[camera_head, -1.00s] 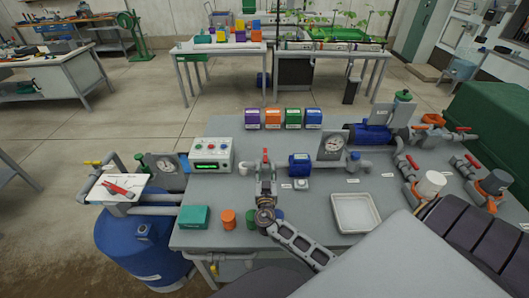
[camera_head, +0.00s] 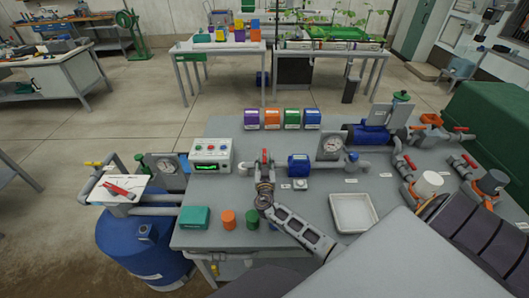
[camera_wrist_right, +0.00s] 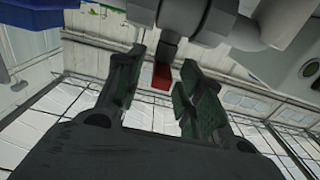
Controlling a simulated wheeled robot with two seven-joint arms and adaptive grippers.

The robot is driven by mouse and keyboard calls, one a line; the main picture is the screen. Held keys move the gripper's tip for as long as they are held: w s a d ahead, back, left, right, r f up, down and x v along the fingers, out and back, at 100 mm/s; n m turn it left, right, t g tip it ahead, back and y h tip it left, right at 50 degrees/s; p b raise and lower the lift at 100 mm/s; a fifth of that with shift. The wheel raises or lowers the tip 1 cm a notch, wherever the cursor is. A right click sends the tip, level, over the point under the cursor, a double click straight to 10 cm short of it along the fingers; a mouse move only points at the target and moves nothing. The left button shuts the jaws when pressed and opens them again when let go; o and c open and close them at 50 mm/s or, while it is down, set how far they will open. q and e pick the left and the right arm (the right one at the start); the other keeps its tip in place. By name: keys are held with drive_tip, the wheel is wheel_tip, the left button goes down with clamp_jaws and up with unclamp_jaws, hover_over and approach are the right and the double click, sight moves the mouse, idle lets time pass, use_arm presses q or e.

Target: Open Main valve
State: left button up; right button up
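A grey valve with a red handle (camera_head: 265,156) stands upright near the middle of the skid table; its label is not readable, so I cannot confirm it is the Main valve. My right gripper (camera_head: 264,186) is just in front of it, and partly hides its lower pipework. In the right wrist view, the gripper (camera_wrist_right: 160,88) is open, its two dark green-padded fingers spread apart. The red handle tip (camera_wrist_right: 162,76) shows between the fingers, toward their far ends, with a visible space on each side. My left gripper is not in view.
Left of the valve is a control box (camera_head: 211,154). A blue box (camera_head: 299,165) and a white tray (camera_head: 354,212) lie to the right. Orange (camera_head: 228,219) and green (camera_head: 252,219) cylinders stand near the front edge. Other red-handled valves (camera_head: 409,162) are at the right.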

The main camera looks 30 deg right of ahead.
sight(265, 152)
drive_tip(key=shift+p+x, duration=0.45)
drive_tip(key=shift+x, duration=2.35)
clamp_jaws()
